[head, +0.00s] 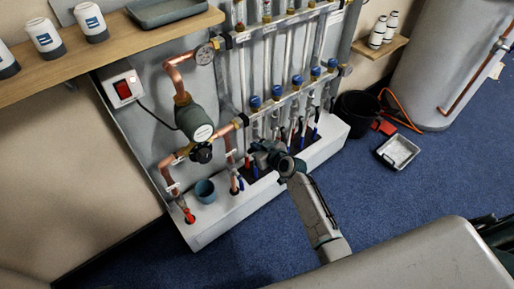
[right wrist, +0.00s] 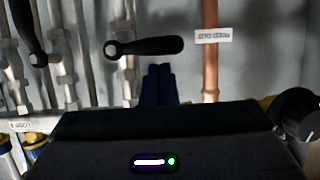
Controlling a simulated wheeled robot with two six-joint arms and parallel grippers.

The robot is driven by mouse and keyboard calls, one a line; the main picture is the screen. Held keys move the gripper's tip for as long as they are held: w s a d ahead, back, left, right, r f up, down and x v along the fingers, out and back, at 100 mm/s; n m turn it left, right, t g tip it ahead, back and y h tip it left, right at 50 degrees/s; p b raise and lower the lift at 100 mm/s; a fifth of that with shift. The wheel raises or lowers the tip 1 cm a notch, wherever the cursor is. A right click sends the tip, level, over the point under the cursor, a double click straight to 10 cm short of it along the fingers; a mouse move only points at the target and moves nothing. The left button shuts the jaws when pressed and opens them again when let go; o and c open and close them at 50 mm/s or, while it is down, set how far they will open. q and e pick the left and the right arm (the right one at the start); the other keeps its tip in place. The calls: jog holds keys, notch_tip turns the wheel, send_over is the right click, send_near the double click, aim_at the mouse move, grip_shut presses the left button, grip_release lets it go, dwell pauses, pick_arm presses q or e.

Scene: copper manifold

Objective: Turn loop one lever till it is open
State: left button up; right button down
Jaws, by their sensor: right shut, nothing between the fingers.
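In the right wrist view, a black-handled lever (right wrist: 150,47) lies nearly level on its pipe, pivot at its left end. A second black lever (right wrist: 27,32) at the left edge points steeply up and down. A small label (right wrist: 19,125) at lower left seems to read LOOP 1; which lever it marks is unclear. My right gripper (right wrist: 158,84) is shut and empty, its dark fingertips just below the level lever; contact is not clear. In the head view my right gripper (head: 258,150) is at the manifold's lower front, hiding the valves behind it. My left gripper is not in view.
A copper pipe (right wrist: 210,60) with a white label stands right of the level lever. A black bucket (head: 357,112) and tray (head: 398,152) stand on the blue floor at right.

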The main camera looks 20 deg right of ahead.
jog(key=shift+f, duration=0.15)
jog(key=shift+f, duration=0.15)
